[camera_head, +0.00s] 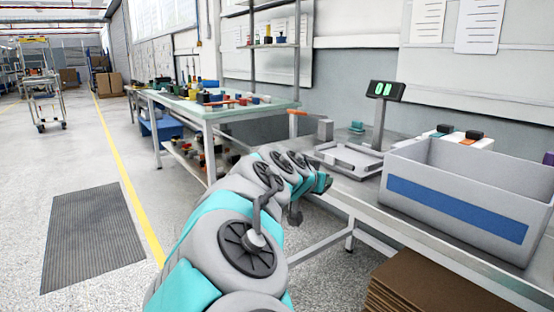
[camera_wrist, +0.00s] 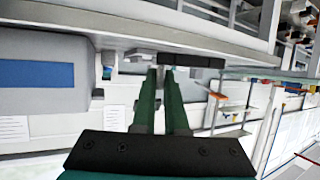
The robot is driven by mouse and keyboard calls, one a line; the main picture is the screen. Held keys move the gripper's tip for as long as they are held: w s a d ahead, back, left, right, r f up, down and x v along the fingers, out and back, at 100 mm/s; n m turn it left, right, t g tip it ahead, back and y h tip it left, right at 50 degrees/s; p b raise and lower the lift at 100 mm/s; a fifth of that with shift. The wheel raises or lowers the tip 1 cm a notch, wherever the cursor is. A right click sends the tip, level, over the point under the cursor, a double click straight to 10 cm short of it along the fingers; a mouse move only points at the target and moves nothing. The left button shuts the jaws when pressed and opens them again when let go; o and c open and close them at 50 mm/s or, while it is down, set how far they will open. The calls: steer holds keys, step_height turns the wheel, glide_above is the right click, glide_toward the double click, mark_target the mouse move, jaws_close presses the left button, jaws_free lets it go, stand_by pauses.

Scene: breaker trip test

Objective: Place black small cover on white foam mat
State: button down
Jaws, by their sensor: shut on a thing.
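My gripper (camera_wrist: 163,72) shows in the wrist view with its two green fingers close together. A small dark, flat bar-like thing (camera_wrist: 200,61), which looks like the black small cover, is at the fingertips, and the fingers are shut on it. A white foam mat cannot be made out for sure. A white piece (camera_head: 485,143) with dark and orange blocks shows behind the grey bin.
A grey bin (camera_head: 410,188) with a blue stripe stands on the right of the metal table. A grey tray (camera_head: 348,159) and a post with a digital display (camera_head: 386,91) are left of it. Brown cardboard (camera_head: 415,285) lies below. Open floor is at left.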

steer(key=w+d+f+n+y, duration=0.1)
steer(key=w+f+n+y, duration=0.1)
steer(key=f, duration=0.8)
steer(key=w+d+f+n+t+y, duration=0.1)
steer(key=f+n+y, duration=0.1)
steer(key=f, duration=0.7)
steer(key=w+d+f+n+t+y, duration=0.1)
steer(key=w+d+f+n+y, duration=0.1)
steer(key=f, duration=0.8)
steer(key=shift+w+f+y, duration=0.35)
steer(key=shift+y, duration=0.25)
step_height(320, 180, down, 5)
steer(key=b, duration=0.5)
steer(key=shift+r, duration=0.1)
